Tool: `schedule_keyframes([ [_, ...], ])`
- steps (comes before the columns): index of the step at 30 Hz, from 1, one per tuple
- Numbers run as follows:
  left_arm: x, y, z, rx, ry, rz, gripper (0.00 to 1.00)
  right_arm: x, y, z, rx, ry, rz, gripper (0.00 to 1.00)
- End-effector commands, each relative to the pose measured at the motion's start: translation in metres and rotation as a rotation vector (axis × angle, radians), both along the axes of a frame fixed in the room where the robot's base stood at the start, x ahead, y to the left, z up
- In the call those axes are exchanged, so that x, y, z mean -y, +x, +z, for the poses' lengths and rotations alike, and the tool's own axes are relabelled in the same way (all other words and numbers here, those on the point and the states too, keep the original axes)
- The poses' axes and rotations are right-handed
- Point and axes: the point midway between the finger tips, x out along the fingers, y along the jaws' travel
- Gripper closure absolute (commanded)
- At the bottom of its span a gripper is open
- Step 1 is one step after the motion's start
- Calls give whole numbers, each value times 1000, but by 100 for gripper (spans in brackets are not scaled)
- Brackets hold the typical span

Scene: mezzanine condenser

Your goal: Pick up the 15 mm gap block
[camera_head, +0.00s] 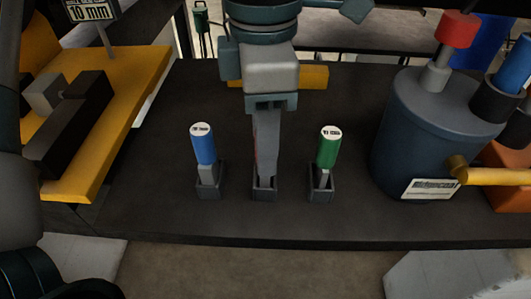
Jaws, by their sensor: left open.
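My left gripper (265,176) points straight down over the middle holder (264,191) on the dark bench. It is open, with its fingers seen nearly edge-on, so the gap between them is hidden. A sliver of red shows beside the near finger; the rest of whatever stands in that holder is hidden. A block with a blue handle (203,145) stands upright in the holder on the left. A block with a green handle (328,147) stands upright in the holder on the right. Their top labels are too small to read, so I cannot tell which is 15 mm. My right gripper is not in view.
A dark blue cylindrical vessel (425,135) with a red knob (457,28) and a yellow pipe (490,176) stands at the right. A yellow platform (115,100) with dark blocks and a "10 mm" sign (90,10) is at the left. The bench front is clear.

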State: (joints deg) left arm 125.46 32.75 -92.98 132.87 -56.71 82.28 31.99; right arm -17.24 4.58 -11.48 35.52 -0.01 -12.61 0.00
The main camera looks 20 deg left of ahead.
Motion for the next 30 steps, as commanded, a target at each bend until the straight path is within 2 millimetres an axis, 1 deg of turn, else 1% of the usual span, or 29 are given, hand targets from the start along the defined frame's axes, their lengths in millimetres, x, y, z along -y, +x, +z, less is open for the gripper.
schedule_keyframes([
  [12,0,0,0,1,0,0,56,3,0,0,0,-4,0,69],
  [14,0,0,0,1,0,0,70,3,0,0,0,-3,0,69],
  [15,0,0,0,1,0,0,80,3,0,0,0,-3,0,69],
  [18,0,0,0,1,0,0,100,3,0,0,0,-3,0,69],
  [30,1,0,2,2,-1,1,100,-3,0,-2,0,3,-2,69],
])
